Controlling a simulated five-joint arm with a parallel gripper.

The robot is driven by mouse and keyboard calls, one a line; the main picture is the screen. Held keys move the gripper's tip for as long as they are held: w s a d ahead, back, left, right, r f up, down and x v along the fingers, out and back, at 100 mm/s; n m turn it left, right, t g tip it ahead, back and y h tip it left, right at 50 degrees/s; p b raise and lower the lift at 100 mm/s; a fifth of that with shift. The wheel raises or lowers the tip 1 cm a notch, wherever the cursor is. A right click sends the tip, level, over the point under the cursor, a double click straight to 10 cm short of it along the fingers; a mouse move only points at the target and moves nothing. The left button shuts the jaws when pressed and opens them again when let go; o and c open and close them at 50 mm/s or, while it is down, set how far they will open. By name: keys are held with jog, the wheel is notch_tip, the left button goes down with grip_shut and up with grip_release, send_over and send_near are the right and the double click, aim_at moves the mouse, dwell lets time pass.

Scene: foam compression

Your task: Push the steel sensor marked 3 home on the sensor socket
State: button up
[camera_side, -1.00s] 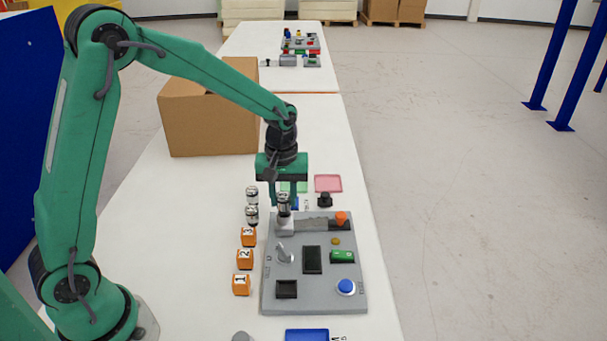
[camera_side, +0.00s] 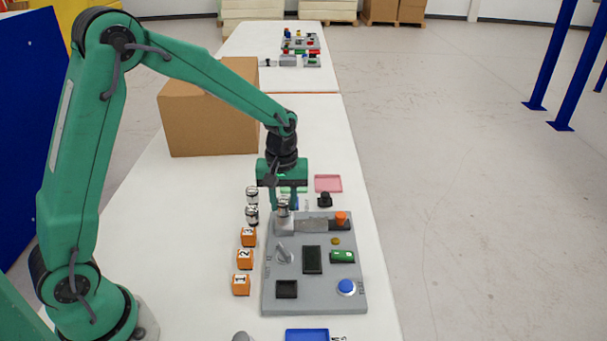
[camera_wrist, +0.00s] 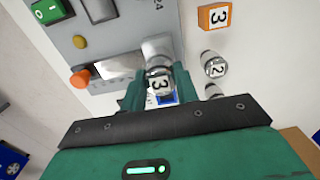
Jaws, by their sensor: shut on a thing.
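The steel sensor marked 3 (camera_wrist: 159,82) is between the fingers of my gripper (camera_wrist: 160,90) in the wrist view. In the side view, my gripper (camera_side: 283,200) is shut on the sensor (camera_side: 283,208), which stands upright at the light socket block (camera_side: 284,227) on the back left of the grey board. The sensor's lower end meets the top of the block. I cannot tell how deep it sits. The fingers hide part of the sensor.
Two more steel sensors (camera_side: 252,205) stand left of the board, with several numbered orange blocks (camera_side: 248,237) in front of them. The grey board (camera_side: 318,285) carries a blue button, a green switch and an orange knob. A cardboard box (camera_side: 207,115) stands behind.

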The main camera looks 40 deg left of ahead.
aim_at(284, 200)
jog(key=shift+f, duration=0.2)
jog(key=o, duration=1.2)
jog(key=shift+r, duration=0.15)
notch_tip(284, 200, up, 7)
jog(key=shift+f, duration=0.1)
jog(key=shift+r, duration=0.4)
